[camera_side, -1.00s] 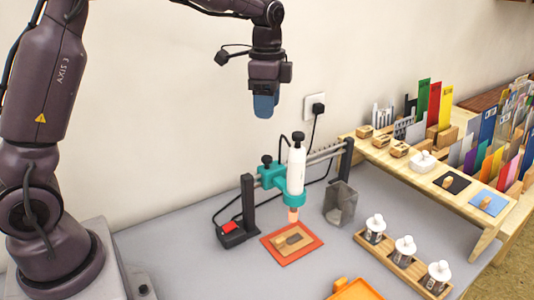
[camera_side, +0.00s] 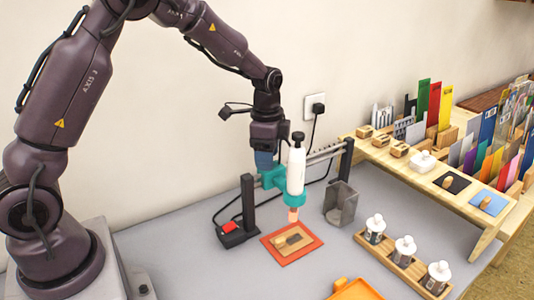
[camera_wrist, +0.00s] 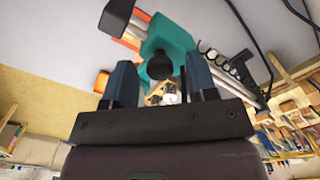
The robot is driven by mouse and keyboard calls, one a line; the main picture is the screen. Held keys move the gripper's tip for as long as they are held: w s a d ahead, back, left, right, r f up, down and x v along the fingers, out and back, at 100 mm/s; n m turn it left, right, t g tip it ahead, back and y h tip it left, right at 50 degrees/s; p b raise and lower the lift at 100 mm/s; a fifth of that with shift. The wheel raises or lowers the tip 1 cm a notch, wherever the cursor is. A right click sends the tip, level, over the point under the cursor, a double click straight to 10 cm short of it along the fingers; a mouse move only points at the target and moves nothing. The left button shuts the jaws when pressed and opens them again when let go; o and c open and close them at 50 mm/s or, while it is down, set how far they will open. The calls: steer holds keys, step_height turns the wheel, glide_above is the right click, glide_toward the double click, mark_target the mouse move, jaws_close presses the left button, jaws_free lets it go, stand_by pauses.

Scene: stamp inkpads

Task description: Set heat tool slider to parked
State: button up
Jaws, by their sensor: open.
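The heat tool (camera_side: 296,170) is a white upright body with a black top. In the wrist view, the black knob (camera_wrist: 159,67) shows between the two open fingers of my gripper (camera_wrist: 159,62), with the teal carriage (camera_wrist: 170,35) beyond. I cannot tell whether they touch it.
A red-switched black box (camera_side: 231,232) sits by the left post, with cables behind. A grey translucent cup (camera_side: 341,204) stands right of the rail. A wooden rack (camera_side: 386,258) of white-topped bottles and a stepped shelf (camera_side: 440,172) stand farther right. The front-left table is clear.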

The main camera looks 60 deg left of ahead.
jaws_close()
steer(key=shift+w, duration=7.7)
steer(key=shift+w+r, duration=0.1)
jaws_free()
step_height(320, 180, up, 7)
steer(key=shift+r, duration=0.2)
